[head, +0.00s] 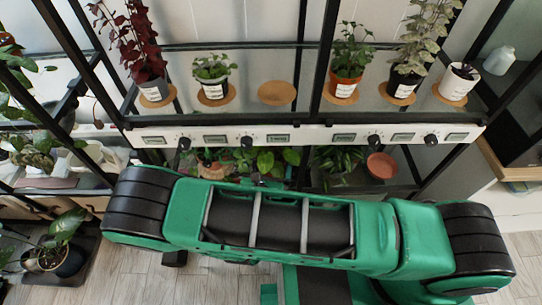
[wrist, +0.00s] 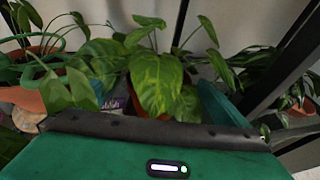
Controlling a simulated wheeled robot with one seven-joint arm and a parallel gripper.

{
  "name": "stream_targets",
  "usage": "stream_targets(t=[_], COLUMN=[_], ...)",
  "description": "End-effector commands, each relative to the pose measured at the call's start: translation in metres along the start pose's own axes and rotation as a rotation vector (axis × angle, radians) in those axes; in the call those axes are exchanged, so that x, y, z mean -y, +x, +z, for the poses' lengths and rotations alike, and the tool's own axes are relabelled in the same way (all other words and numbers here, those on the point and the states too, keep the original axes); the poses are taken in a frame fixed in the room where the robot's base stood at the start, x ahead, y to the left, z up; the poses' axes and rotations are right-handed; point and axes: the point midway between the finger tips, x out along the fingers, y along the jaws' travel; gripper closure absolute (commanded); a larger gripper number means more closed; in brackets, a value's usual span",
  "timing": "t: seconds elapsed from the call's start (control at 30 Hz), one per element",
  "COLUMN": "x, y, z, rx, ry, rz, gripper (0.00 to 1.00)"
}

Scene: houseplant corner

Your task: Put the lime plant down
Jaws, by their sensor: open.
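A plant with broad yellow-green leaves (wrist: 158,82), which looks like the lime plant, stands just beyond my gripper (wrist: 155,122) in the wrist view. Its pot is mostly hidden behind the dark front edge of my gripper. In the head view, yellow-green leaves (head: 277,157) show on the lower shelf, behind the white control rail. My gripper is open. I cannot tell whether the jaws touch the pot.
The upper shelf holds several potted plants on round cork mats; one mat (head: 277,92) is bare. The white control rail (head: 310,136) and black frame posts border the lower shelf. A terracotta pot (head: 381,165) stands right of the leaves. Another plant (wrist: 262,68) is close on the right.

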Motion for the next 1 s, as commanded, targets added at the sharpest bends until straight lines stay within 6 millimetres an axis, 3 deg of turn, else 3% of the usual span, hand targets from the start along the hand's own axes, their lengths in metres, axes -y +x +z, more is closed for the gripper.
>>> stream_targets(t=[0.2, 0.4, 1.0], x=[-0.001, 0.0, 0.001], y=[-0.045, -0.07, -0.078], z=[0.0, 0.0, 0.0], rx=[0.0, 0.0, 0.001], ry=[-0.001, 0.001, 0.001], rz=[0.003, 0.001, 0.0], gripper=[0.0, 0.0, 0.0])
